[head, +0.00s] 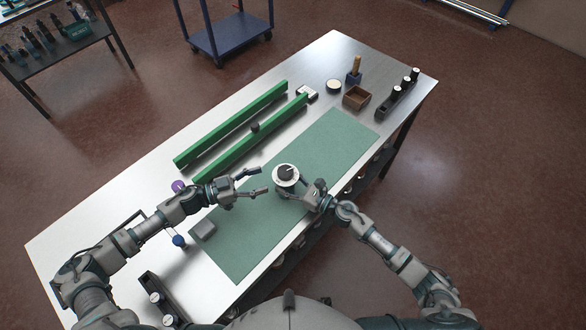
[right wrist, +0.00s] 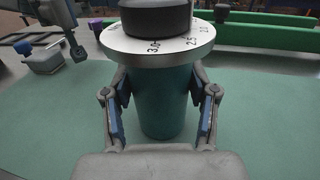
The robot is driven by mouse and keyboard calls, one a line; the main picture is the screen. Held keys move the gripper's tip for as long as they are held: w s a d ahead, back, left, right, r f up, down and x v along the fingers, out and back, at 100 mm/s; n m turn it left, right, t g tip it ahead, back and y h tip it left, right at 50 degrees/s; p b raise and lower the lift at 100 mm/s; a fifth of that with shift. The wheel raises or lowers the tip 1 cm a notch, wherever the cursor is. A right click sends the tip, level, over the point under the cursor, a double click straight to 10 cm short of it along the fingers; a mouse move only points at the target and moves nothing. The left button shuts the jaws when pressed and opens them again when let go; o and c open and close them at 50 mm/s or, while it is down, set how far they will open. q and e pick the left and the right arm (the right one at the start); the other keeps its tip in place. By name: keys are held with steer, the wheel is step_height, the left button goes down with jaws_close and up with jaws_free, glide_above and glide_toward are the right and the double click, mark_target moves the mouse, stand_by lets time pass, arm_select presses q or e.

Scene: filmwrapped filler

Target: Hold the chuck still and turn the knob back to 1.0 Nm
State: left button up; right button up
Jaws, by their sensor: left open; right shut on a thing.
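The chuck stands upright on the green mat (head: 330,150). In the right wrist view its dark green body (right wrist: 163,100) is between the fingers of my right gripper (right wrist: 162,125), which is shut on it. A white dial (right wrist: 140,45) with numbers such as 3.0 and 2.5 tops it, and the black knob (right wrist: 156,18) sits on the dial. In the head view the knob (head: 286,170) has a pale pointer line; its exact setting is too small to read. My left gripper (head: 254,182) is open and empty, just left of the dial and apart from it.
Two green rails (head: 232,125) lie behind the mat. A grey block (head: 203,229), a blue-topped item (head: 179,241) and a purple item (head: 178,186) are near my left arm. A wooden box (head: 356,97) and black rack (head: 398,94) stand at the far right end.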

mark_target(293, 169)
arm_select(q)
steer(key=x, duration=1.1)
steer(key=shift+w+d, duration=0.1)
steer(key=shift+d, duration=0.1)
steer(key=c, duration=1)
